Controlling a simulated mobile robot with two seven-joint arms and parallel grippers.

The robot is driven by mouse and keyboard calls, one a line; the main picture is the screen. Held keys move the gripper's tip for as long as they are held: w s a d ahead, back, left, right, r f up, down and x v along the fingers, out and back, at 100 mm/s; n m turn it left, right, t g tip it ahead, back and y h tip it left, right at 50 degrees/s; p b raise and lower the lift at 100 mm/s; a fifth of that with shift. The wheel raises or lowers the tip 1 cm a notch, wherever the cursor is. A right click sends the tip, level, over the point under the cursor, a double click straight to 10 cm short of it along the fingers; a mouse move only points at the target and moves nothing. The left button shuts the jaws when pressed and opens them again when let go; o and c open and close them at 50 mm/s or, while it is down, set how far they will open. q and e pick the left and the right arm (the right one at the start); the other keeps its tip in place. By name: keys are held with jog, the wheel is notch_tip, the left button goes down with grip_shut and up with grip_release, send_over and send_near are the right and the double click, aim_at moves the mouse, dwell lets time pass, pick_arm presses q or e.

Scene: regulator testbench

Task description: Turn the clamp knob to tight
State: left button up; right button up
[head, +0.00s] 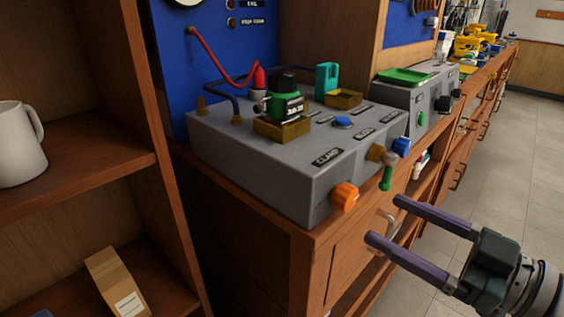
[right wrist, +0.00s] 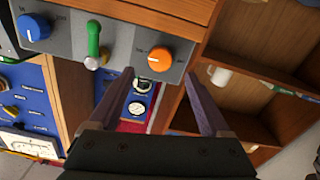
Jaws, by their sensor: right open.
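The orange clamp knob (head: 344,196) sits low on the front face of the grey testbench box (head: 262,176), below a black label reading CLAMP (head: 327,157). My right gripper (head: 386,220) is open and empty, to the right of the orange knob and apart from it. In the right wrist view the orange knob (right wrist: 160,59) appears between the two fingertips (right wrist: 159,75), with a white pointer mark on its face. Its scale lettering is too small to read. My left gripper is not in view.
A green-handled lever (head: 388,176) and a blue knob (head: 401,147) stick out of the same front face, right of the orange knob. A green and black regulator (head: 284,100) stands on top. A wooden shelf with a white mug (head: 18,145) is at left. Open floor lies right.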

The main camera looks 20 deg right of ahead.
jog(key=shift+v, duration=1.55)
